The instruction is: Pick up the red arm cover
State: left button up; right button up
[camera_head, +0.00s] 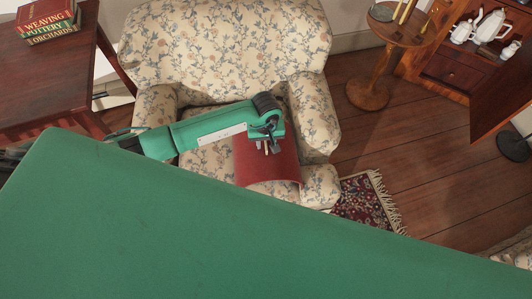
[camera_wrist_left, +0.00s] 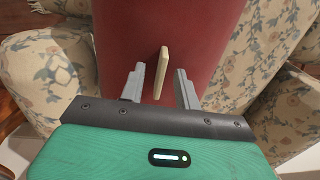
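The red arm cover (camera_head: 268,172) shows in the head view at the right front of the floral armchair (camera_head: 228,45), with its lower edge curved. What supports it underneath is hidden. In the left wrist view the red arm cover (camera_wrist_left: 117,35) runs from the top down behind my fingers. A thin cream tab (camera_wrist_left: 161,73) stands up in front of the red surface. My left gripper (camera_wrist_left: 160,69) is open, one finger on each side of the tab, with gaps visible. In the head view my left gripper (camera_head: 266,146) is over the cover. My right gripper is not in view.
A dark red table (camera_head: 45,85) with stacked books (camera_head: 48,20) stands at the left. A round wooden pedestal table (camera_head: 398,25) and an open cabinet (camera_head: 455,72) with a silver tea set stand at the upper right. A fringed rug (camera_head: 365,200) lies right of the chair.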

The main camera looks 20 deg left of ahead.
pick_arm(q)
grip_shut()
jog(key=shift+r, duration=0.2)
